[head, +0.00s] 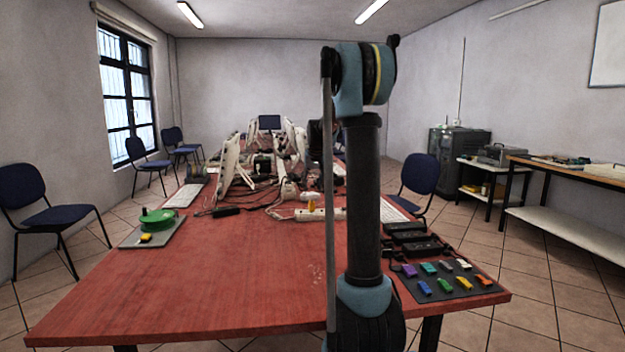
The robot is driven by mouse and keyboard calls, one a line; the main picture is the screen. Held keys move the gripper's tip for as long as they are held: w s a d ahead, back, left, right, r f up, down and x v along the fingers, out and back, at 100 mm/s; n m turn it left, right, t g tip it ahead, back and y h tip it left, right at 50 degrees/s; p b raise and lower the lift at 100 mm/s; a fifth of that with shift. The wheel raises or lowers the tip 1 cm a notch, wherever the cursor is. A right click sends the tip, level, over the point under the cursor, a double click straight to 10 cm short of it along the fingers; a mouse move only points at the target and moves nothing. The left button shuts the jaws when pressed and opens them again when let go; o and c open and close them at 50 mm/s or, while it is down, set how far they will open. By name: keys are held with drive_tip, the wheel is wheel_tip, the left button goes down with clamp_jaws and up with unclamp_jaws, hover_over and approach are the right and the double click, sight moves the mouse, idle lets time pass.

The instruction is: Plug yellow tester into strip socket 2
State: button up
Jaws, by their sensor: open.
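A white power strip (325,215) lies across the red table behind my arm, which hides part of it. A small yellow piece (311,206) stands at the strip; I cannot tell if it is plugged in or which socket it is at. Another yellow piece (463,283) lies on a dark mat (433,293) at the table's right front, among several coloured pieces. A third yellow piece (145,239) lies on a grey board (165,238) at the left. I cannot tell which is the tester. My gripper is not visible; my upright arm fills the middle right.
A green reel (158,219) sits on the grey board. Black adapters (410,240) lie behind the dark mat. The front left and middle of the red table (230,290) are clear. Chairs stand around it.

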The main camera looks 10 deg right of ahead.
sight(311, 202)
drive_tip(key=x, duration=1.1)
drive_tip(key=shift+c, duration=0.2)
clamp_jaws()
